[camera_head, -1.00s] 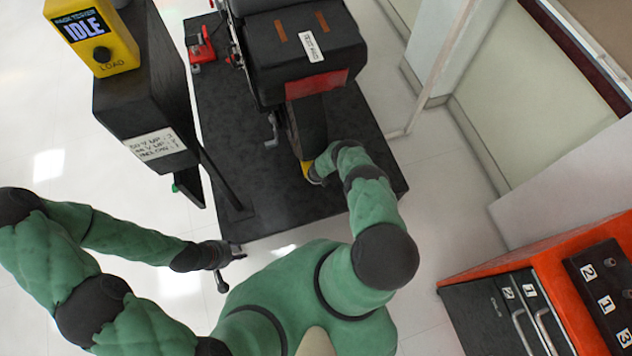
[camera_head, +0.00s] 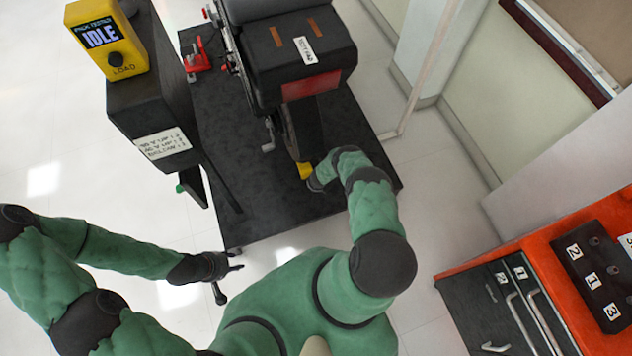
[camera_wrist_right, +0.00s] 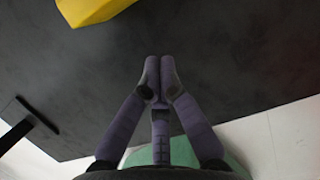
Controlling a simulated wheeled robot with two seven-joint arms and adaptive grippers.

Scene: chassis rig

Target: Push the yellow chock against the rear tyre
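The yellow chock (camera_head: 304,170) sits on the dark platform (camera_head: 300,205) at the near end of the rear tyre (camera_head: 304,128). In the head view it looks close against the tyre, but I cannot tell whether they touch. My right gripper (camera_head: 314,184) is just on the near side of the chock and partly hidden by my wrist. In the right wrist view its fingers (camera_wrist_right: 159,65) are together and empty, apart from the chock (camera_wrist_right: 90,8) at the top left edge. My left gripper (camera_head: 228,278) hangs empty with fingers spread, near the platform's front left corner.
A black post with a yellow display box (camera_head: 101,38) reading IDLE stands at the left. A red device (camera_head: 196,60) sits at the platform's back left. An orange-topped drawer cabinet (camera_head: 540,252) stands at the right. White floor surrounds the platform.

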